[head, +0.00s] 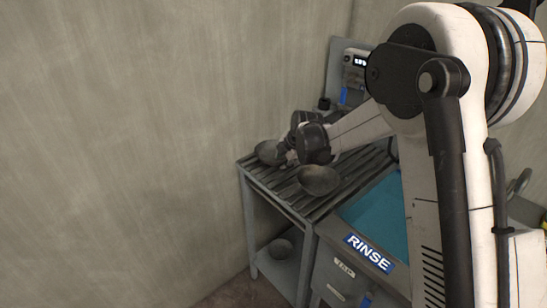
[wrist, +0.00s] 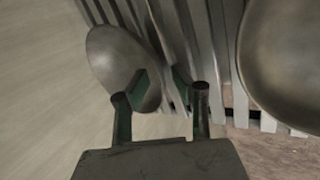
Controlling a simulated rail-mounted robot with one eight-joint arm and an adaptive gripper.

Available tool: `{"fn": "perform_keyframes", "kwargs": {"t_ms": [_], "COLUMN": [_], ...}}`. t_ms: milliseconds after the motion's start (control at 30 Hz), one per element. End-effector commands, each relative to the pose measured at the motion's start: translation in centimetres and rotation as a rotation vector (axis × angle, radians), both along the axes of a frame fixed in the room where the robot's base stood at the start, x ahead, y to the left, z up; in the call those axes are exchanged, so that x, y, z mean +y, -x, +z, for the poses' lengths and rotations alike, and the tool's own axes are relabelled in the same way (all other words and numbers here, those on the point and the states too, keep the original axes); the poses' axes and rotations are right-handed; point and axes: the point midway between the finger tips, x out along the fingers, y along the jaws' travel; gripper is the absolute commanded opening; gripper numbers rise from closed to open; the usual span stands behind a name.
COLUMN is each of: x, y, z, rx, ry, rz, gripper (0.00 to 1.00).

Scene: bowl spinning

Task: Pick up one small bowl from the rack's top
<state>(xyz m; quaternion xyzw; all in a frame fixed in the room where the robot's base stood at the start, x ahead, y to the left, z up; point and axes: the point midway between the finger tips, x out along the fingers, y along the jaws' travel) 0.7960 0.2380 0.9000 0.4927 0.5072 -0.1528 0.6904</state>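A small grey bowl (head: 267,152) sits at the far left end of the slatted rack top (head: 260,181). A second bowl (head: 318,181) sits nearer on the rack, below my wrist. My gripper (head: 284,153) is low over the rack, close beside the far-left bowl. In the wrist view, a bowl (wrist: 110,58) lies at the left, and my gripper (wrist: 160,76) has its fingers spread near that bowl's right edge. The left finger overlaps the bowl; the right finger is just outside its rim. Contact cannot be told. Another bowl (wrist: 285,60) fills the right side.
A teal basin (head: 378,215) with a RINSE sign (head: 369,252) is right of the rack. A grey panel with a display (head: 358,62) stands behind. The wall (head: 130,130) is close on the left.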

Motion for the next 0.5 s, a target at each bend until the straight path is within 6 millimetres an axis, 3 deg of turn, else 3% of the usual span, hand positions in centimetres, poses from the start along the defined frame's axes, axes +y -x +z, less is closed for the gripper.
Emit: {"fn": "perform_keyframes", "kwargs": {"t_ms": [333, 500], "x": [0.24, 0.23], "y": [-0.34, -0.34], "z": [-0.65, -0.64], "rx": [0.0, 0.0], "ry": [0.0, 0.0], "rz": [0.0, 0.0], "gripper": [0.25, 0.03]}}
